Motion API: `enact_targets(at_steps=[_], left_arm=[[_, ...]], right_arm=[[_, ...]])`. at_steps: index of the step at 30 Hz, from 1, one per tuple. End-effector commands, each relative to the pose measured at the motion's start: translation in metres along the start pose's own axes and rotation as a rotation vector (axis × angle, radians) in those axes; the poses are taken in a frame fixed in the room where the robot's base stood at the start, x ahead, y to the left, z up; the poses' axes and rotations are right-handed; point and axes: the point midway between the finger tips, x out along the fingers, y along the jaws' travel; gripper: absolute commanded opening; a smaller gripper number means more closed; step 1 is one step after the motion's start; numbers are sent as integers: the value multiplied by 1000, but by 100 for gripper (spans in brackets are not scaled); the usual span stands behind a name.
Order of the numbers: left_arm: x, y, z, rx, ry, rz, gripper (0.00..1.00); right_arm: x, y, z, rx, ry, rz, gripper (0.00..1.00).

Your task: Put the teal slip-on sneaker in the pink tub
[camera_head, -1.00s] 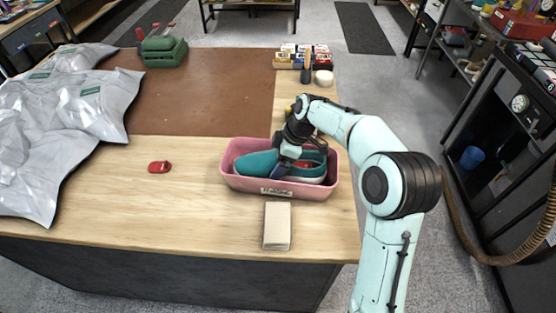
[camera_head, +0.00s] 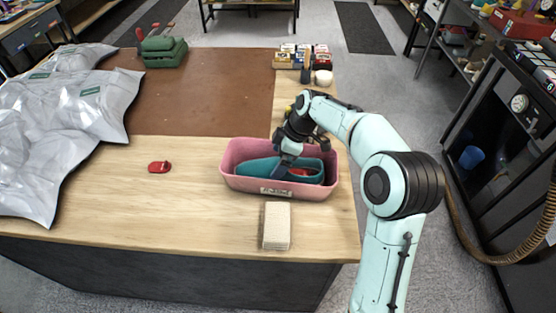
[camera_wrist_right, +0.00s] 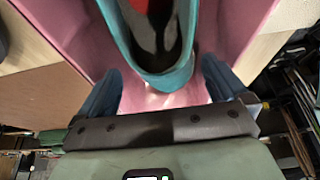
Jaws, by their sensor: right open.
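The teal slip-on sneaker (camera_head: 258,170) lies inside the pink tub (camera_head: 232,150) on the wooden table. In the right wrist view the sneaker's teal rim and dark inside (camera_wrist_right: 160,80) show between my fingers, with the pink tub wall (camera_wrist_right: 75,35) around it. My right gripper (camera_head: 279,172) is open at the sneaker, over the tub. In the right wrist view its two blue fingers (camera_wrist_right: 160,95) stand apart on either side of the sneaker's end, with gaps between. The arm hides part of the tub's far side. My left gripper is not in view.
A beige block (camera_head: 277,226) lies just in front of the tub. A small red item (camera_head: 159,167) lies on the bare wood to the left. Grey plastic bags (camera_head: 60,120) cover the table's left side. Small boxes (camera_head: 302,58) stand behind, beside a brown mat (camera_head: 200,95).

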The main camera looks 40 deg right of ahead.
Motion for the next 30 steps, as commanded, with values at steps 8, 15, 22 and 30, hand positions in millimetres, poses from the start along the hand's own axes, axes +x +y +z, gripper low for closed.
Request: enact_targets(at_steps=[8, 15, 22, 30], left_arm=[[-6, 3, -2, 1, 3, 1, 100], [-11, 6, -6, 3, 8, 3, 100], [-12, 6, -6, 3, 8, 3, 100], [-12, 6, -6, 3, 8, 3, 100]], right_arm=[[-64, 1, 1, 1, 0, 5, 100], [-100, 0, 1, 0, -1, 2, 100], [-108, 0, 2, 1, -2, 0, 100], [-107, 0, 2, 1, -2, -1, 100]])
